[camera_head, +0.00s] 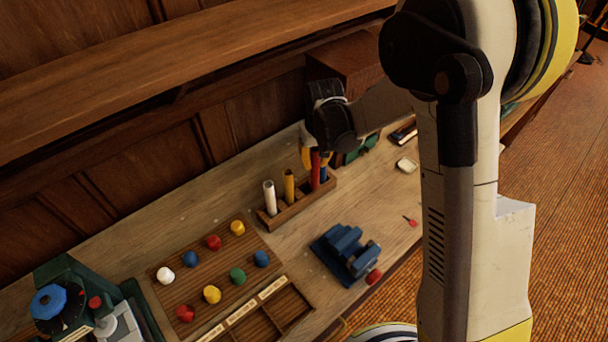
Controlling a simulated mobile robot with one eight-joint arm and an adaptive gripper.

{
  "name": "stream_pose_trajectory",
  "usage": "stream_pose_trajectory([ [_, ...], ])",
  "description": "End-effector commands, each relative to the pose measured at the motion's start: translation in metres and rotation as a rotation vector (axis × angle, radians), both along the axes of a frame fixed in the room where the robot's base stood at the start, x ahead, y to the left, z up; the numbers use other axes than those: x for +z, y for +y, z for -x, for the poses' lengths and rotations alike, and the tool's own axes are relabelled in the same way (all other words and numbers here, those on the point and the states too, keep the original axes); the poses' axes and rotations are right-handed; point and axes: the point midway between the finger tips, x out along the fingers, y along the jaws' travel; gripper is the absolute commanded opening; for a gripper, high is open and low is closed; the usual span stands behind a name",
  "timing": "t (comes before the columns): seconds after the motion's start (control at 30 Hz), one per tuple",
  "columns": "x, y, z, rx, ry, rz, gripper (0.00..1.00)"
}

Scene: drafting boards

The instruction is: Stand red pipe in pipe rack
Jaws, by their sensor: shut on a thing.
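The pipe rack (272,226) is a brown wooden block on the bench. A white pipe (269,199) and a yellow pipe (289,186) stand upright in it. The red pipe (315,170) is upright at the rack's right part, beside a blue pipe (325,172). My gripper (313,157) reaches down over the red pipe's top and is shut on it. The gripper's fingers are partly hidden by my wrist. I cannot tell whether the red pipe's lower end is seated in the rack.
A peg board (222,282) with several coloured knobs lies left of the rack. A blue clamp-like block (345,254) sits at the bench's front edge. A green machine (75,300) stands at the lower left. A wooden shelf (180,70) runs behind, above the bench.

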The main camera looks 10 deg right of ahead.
Motion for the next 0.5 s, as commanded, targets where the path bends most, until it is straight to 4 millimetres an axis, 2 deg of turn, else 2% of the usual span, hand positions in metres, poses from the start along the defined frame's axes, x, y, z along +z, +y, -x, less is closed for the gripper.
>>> stream_pose_trajectory([
  [0.1, -0.012, 0.017, -0.008, 0.002, 0.0, 0.0, 0.0],
  [0.2, -0.016, 0.024, -0.01, 0.0, 0.0, 0.0, 0.0],
  [0.33, -0.025, 0.025, -0.011, -0.001, 0.0, 0.0, 0.0],
  [0.5, -0.051, 0.025, -0.011, 0.0, 0.0, 0.0, 0.0],
])
